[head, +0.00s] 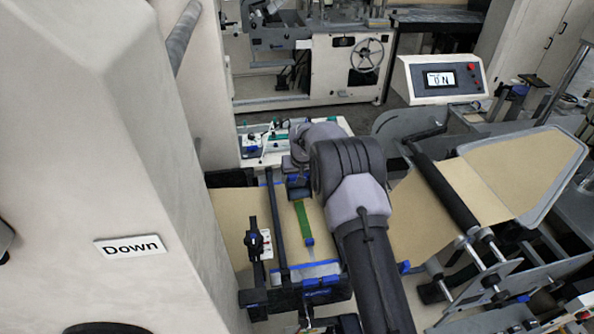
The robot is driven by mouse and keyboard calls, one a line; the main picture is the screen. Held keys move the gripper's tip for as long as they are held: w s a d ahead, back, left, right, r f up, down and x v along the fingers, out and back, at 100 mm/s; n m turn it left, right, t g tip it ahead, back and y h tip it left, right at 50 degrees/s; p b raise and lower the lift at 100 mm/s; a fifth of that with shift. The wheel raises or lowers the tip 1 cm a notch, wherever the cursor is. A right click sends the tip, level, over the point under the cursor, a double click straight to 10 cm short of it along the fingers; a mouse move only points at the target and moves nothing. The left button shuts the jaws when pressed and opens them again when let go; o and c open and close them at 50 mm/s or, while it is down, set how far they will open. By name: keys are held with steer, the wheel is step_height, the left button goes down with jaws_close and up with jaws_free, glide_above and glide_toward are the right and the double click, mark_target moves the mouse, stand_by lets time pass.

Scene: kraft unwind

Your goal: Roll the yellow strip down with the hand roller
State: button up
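A narrow strip (303,218) lies lengthwise on the brown kraft web (232,210); it looks green, and no plainly yellow strip shows. A small blue piece (309,241) sits at its near end. My gripper (298,182) is at the strip's far end, low over the web beneath my wrist. Dark and blue parts show there, but I cannot separate fingers from a held tool. I cannot make out the hand roller for sure. My arm hides the web to the right of the strip.
A dark bar (277,220) runs along the strip's left side. A black clamp knob (254,238) stands further left. A large machine housing labelled "Down" (131,246) fills the left. A black roller (440,187) and a display box (441,80) are at right.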

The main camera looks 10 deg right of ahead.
mark_target(300, 192)
steer(key=s, duration=0.3)
steer(key=shift+s+r, duration=0.1)
steer(key=shift+s, duration=0.1)
step_height(300, 192, down, 2)
steer(key=shift+f+b, duration=0.15)
steer(key=shift+b, duration=0.8)
steer(key=shift+w+f+b, duration=0.15)
steer(key=shift+f+b, duration=0.3)
steer(key=shift+b, duration=0.05)
steer(key=shift+f+b, duration=0.3)
steer(key=shift+b, duration=0.1)
